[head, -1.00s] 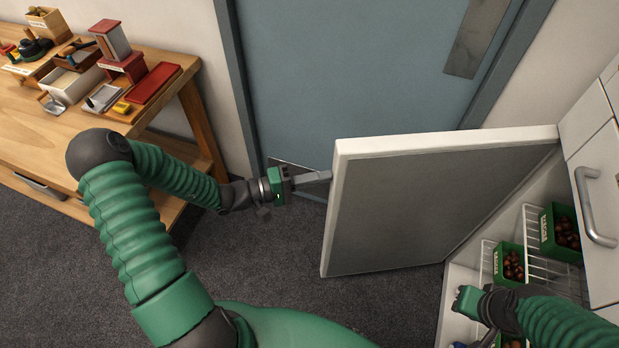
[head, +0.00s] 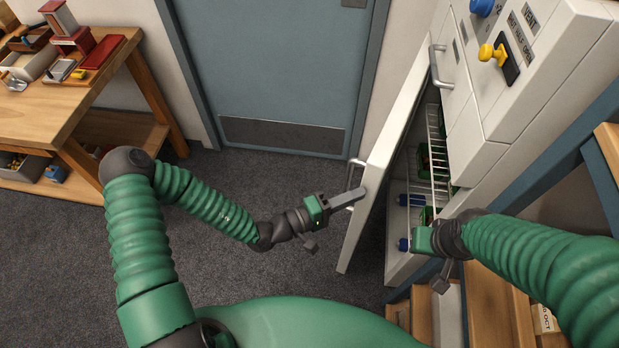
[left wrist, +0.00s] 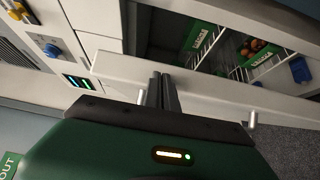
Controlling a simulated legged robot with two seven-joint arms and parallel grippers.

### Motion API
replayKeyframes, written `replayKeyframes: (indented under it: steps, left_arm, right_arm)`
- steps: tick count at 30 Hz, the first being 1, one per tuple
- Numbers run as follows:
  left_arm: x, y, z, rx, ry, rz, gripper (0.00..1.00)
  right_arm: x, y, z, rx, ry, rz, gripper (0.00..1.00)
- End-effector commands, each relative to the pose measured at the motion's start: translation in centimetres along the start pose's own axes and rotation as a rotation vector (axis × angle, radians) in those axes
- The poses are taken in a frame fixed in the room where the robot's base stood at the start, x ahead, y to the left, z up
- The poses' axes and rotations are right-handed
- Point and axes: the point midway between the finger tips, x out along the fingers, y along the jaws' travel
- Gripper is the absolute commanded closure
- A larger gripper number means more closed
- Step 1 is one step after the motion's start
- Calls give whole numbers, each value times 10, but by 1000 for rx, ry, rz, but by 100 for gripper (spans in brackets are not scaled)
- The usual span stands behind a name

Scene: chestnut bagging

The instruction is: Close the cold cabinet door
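The cold cabinet door (head: 375,165) is a white panel standing partly open in the head view. I see its edge, with a metal handle (head: 353,180) on its outer face. My left gripper (head: 358,195) has its fingers together, with the tips at the door's outer side beside the handle. In the left wrist view the shut fingers (left wrist: 162,92) point at the white door (left wrist: 215,95); contact is not certain. The cabinet (head: 460,130) stands open behind the door, with wire shelves inside. My right gripper (head: 424,240) is by the cabinet opening; its fingers are unclear.
A yellow knob (head: 490,53) is on the cabinet front. A wooden workbench (head: 60,100) stands at the left, a blue-grey room door (head: 270,70) behind. The grey floor (head: 250,180) between is clear.

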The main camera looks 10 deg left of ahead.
Motion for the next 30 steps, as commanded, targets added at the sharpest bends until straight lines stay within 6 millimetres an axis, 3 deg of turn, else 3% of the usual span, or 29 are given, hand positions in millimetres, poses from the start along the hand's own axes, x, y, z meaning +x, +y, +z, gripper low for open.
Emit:
replayKeyframes:
  steps: [1,6,12,21,30]
  left_arm:
    - [17,10,16,0,-5,5,100]
    - [63,10,64,3,-11,3,100]
    - [107,6,108,2,24,0,100]
    - [145,2,135,5,113,1,100]
    - [154,0,139,6,130,3,100]
  right_arm:
    - [-16,0,-4,0,0,0,75]
    - [-42,0,-10,0,1,0,75]
    - [-67,0,-16,0,0,0,75]
    - [-85,0,-20,0,0,0,75]
    - [-87,0,-20,0,0,0,75]
